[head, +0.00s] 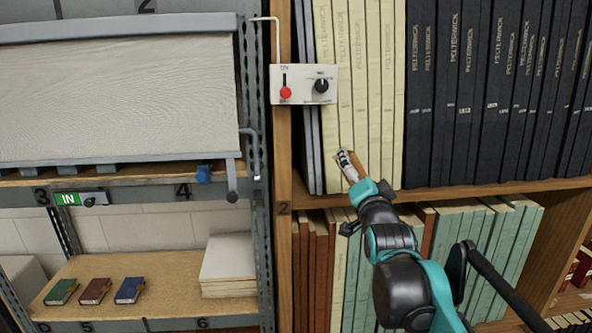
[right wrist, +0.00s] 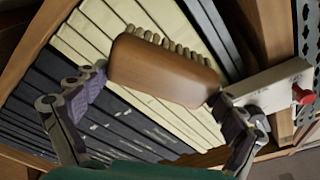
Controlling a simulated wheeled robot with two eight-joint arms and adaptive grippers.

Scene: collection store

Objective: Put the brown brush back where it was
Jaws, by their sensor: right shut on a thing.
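The brown brush (right wrist: 165,72) has a smooth wooden back and a row of pale bristle tufts along its upper edge in the right wrist view. My right gripper (right wrist: 160,88) is shut on it, one finger at each end. In the head view the right gripper (head: 350,164) is in front of the cream book spines, just above the lower wooden shelf edge. Only a small brown piece of the brush (head: 357,163) shows there, the rest hidden by the gripper. My left gripper is not in view.
Cream books (head: 357,90) and dark books (head: 485,90) fill the upper shelf; green books (head: 490,250) stand below. Small books (head: 95,291) and a paper stack (head: 228,265) lie on the left shelf, with bare board between.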

